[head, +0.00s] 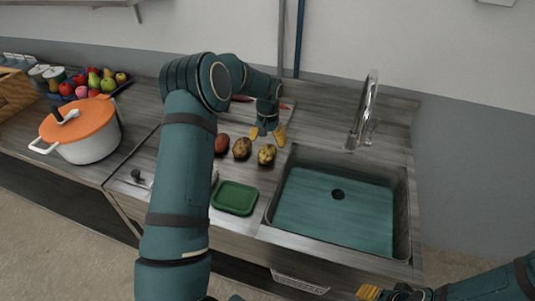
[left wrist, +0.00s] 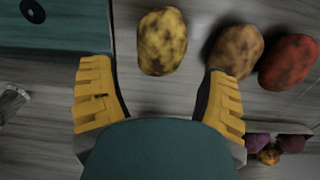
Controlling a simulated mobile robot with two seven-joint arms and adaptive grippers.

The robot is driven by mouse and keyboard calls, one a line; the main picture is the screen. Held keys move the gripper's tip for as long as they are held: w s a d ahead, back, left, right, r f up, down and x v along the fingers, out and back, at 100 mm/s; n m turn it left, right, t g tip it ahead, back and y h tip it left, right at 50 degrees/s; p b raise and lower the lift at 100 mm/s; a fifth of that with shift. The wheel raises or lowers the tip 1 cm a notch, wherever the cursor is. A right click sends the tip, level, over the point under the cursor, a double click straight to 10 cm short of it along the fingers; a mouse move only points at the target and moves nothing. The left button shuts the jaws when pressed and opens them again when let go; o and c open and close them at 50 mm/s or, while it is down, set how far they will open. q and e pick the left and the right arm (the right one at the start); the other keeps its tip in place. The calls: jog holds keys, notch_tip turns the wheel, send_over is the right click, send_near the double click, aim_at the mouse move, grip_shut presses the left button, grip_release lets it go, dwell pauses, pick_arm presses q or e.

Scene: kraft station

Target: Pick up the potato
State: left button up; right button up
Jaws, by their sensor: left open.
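Three potatoes stand in a row on the counter left of the sink: a yellow speckled one (head: 266,154), a brown one (head: 242,148) and a reddish one (head: 222,143). My left gripper (head: 267,134) is open and empty, just behind the yellow potato and pointing down. In the left wrist view the yellow potato (left wrist: 162,41) lies ahead of the gap between the fingers (left wrist: 159,75). The brown potato (left wrist: 237,49) is beyond the right finger, with the reddish one (left wrist: 290,62) farther right. My right gripper (head: 372,292) is partly cut off at the bottom edge.
The sink (head: 335,210) with its tap (head: 365,115) is on the right. A green tray (head: 235,198) lies in front of the potatoes. A white pot with an orange lid (head: 80,125) and a fruit tray (head: 125,84) stand left. My left arm hides part of the counter.

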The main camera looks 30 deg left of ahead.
aim_at(267, 148)
pick_arm(q)
jog(key=shift+s+f, duration=0.2)
jog(key=shift+f, duration=3.05)
jog(key=c, duration=1)
